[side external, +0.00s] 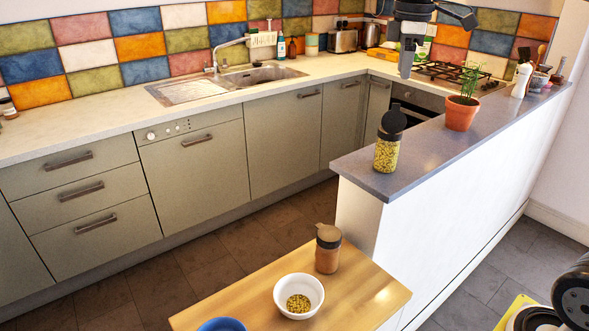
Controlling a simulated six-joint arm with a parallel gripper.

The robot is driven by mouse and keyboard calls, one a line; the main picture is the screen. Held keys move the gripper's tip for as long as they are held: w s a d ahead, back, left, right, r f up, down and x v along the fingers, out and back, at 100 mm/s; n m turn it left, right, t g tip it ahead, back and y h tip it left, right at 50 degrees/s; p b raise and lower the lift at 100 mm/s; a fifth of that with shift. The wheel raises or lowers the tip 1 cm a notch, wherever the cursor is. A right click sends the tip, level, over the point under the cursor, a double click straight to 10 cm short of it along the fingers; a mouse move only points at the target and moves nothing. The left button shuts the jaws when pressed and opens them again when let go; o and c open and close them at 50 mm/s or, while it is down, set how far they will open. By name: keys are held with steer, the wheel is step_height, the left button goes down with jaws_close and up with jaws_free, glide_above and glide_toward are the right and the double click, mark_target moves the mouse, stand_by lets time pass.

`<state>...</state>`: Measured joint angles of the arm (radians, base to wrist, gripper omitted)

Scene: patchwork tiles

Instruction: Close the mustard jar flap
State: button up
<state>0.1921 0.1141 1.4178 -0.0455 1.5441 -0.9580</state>
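A clear jar of yellow grains (386,156), which looks like the mustard jar, stands upright near the front end of the grey ledge. Its black lid (391,124) has a rounded part standing up, which looks like a raised flap. A second jar with brown contents (327,259) stands on the wooden table, with a brownish lid whose small flap also seems tilted up. My gripper (405,72) hangs pointing down at the top of the view, above the black-lidded jar in the picture and apart from it. Its fingertips are too small to tell open from shut.
A potted plant (461,113) stands on the grey ledge (430,160), right of the jar. The wooden table (230,310) holds a white bowl (315,289) with yellow grains and a blue bowl (222,325). Ledge between jar and plant is clear.

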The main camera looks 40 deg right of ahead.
steer(key=s+a+f+m, duration=0.1)
steer(key=f+m, duration=0.1)
steer(key=f, duration=0.3)
steer(key=s+a+f+m, duration=0.1)
steer(key=s+f+m, duration=0.1)
steer(key=f, duration=0.4)
steer(key=s+a+f+m, duration=0.1)
steer(key=s+f+m, duration=0.1)
steer(key=f, duration=0.4)
steer(key=shift+a+f, duration=0.15)
steer(key=shift+a, duration=0.1)
steer(key=s+a+f+m+t, duration=0.1)
steer(key=s+a+f, duration=0.1)
steer(key=s+f, duration=0.2)
steer(key=s+a+f+m+t, duration=0.1)
steer(key=s+a+f, duration=0.2)
steer(key=f, duration=0.6)
steer(key=shift+s+a+m+y, duration=0.15)
steer(key=shift+s+m+y, duration=0.25)
